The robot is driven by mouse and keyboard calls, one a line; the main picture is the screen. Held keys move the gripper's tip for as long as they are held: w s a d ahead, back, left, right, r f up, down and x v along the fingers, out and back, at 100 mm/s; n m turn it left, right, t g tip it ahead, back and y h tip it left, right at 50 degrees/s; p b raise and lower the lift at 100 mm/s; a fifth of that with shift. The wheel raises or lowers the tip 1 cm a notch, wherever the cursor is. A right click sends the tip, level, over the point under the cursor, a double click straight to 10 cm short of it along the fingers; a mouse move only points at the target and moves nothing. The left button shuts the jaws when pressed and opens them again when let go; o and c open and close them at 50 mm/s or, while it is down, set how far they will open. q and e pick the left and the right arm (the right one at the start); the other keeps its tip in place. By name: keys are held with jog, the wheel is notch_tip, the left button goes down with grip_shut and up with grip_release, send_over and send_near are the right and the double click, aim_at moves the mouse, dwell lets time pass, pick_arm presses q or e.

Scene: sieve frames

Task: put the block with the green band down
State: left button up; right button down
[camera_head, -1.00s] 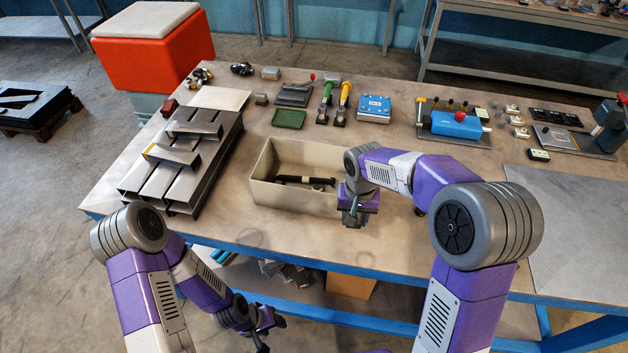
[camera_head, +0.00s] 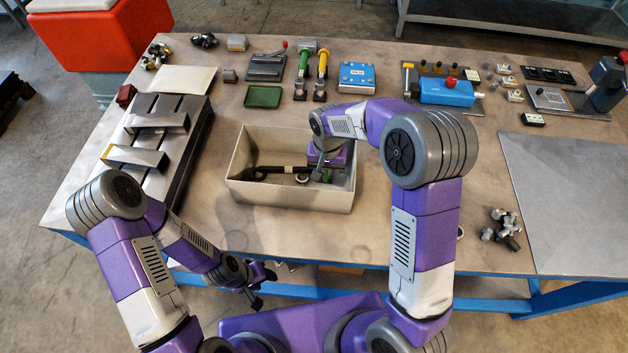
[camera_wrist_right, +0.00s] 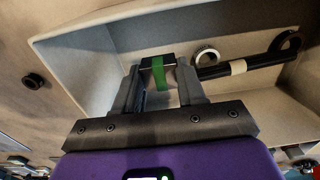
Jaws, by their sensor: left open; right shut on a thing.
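The block with the green band (camera_wrist_right: 158,70) is dark and sits between the fingertips of my right gripper (camera_wrist_right: 160,84) in the right wrist view. The gripper is shut on it. In the head view my right gripper (camera_head: 320,174) is at the right part of the beige open box (camera_head: 290,196), over or within its opening; the block is not clearly seen there. I cannot tell whether the block touches the box floor. My left gripper (camera_head: 258,284) is open and empty, low in front of the table's near edge.
A dark rod with a pale band (camera_wrist_right: 238,68) and ring-like parts lies in the box, near my right gripper. Metal channels (camera_head: 160,150) stand left of the box, and a green tray (camera_head: 263,96) lies behind it.

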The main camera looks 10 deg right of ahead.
aim_at(326, 175)
jog(key=shift+w+f, duration=0.15)
jog(key=shift+f, duration=0.8)
jog(key=shift+s+f, duration=0.2)
jog(key=shift+f, duration=0.75)
jog(key=shift+w+f, duration=0.2)
jog(key=shift+f, duration=1.25)
jog(key=shift+s, duration=0.1)
jog(key=shift+f+b, duration=0.15)
jog(key=shift+b, duration=0.15)
jog(key=c, duration=0.7)
grip_release()
jog(key=shift+o, duration=0.2)
